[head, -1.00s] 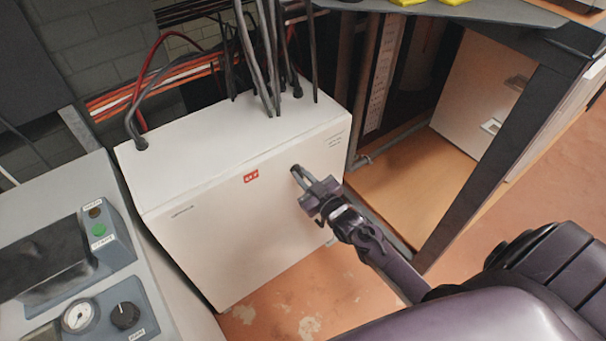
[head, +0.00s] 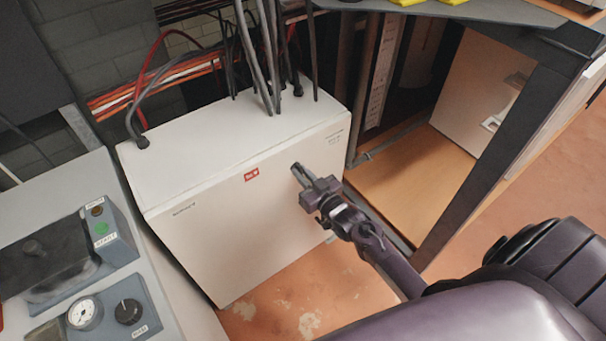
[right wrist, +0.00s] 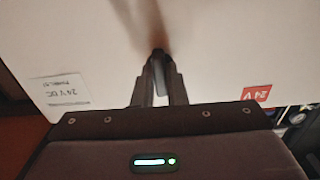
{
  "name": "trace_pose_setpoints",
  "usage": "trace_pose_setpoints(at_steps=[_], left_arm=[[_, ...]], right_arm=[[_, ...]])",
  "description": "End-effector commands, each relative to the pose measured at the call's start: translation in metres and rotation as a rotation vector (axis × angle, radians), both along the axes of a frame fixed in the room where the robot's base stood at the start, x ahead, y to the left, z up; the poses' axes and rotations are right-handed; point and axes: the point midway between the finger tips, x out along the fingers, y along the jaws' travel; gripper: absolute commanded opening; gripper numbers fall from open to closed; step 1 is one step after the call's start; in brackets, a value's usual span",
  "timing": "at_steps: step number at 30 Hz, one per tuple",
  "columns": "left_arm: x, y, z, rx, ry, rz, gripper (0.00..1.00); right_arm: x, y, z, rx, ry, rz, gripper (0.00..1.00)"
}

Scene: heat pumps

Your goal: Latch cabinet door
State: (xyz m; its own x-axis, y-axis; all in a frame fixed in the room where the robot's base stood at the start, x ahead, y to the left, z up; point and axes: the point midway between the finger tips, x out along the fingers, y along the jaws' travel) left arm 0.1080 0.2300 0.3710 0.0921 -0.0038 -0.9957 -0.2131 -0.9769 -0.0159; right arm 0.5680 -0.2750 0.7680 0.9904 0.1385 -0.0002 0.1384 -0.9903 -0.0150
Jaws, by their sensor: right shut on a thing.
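The cabinet (head: 235,235) is a white box standing upright, with its front door face closed flat as far as I can see. A small red label (head: 252,175) is on the front. My right gripper (head: 300,174) is at the upper right of this front. In the right wrist view its fingers (right wrist: 160,62) are closed on a small dark latch handle (right wrist: 158,52) at the white face. The fingers hide most of the handle, so its exact angle cannot be told. My left gripper is not in view.
Several cables (head: 262,60) rise from the cabinet top. A grey control panel (head: 105,270) with a gauge and knob stands at the left. A dark-framed open bay with a wooden floor (head: 415,178) is at the right. Orange floor shows below.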

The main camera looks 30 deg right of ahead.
Motion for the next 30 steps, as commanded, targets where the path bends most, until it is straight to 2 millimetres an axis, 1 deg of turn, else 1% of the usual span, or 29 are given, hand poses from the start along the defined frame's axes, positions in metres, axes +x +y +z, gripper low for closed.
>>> trace_pose_setpoints(at_steps=[1,5,12,15,17,27,30], left_arm=[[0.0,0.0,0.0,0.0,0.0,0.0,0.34],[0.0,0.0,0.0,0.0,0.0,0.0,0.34],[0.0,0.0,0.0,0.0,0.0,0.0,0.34],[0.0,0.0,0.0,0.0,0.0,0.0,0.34],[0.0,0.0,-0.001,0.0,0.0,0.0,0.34],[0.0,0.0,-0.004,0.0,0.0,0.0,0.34],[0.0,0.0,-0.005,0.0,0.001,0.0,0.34]], right_arm=[[0.0,0.0,0.0,0.003,0.001,0.001,0.16],[0.0,0.0,0.0,0.002,0.001,0.001,0.33],[0.0,0.0,0.0,0.0,0.0,0.0,0.34],[-0.003,0.0,0.0,0.0,0.001,0.0,0.34],[-0.009,-0.001,-0.001,0.0,0.002,0.0,0.34],[-0.063,-0.009,-0.002,0.001,0.002,0.0,0.34],[-0.073,-0.01,-0.001,0.001,0.001,0.0,0.34]])
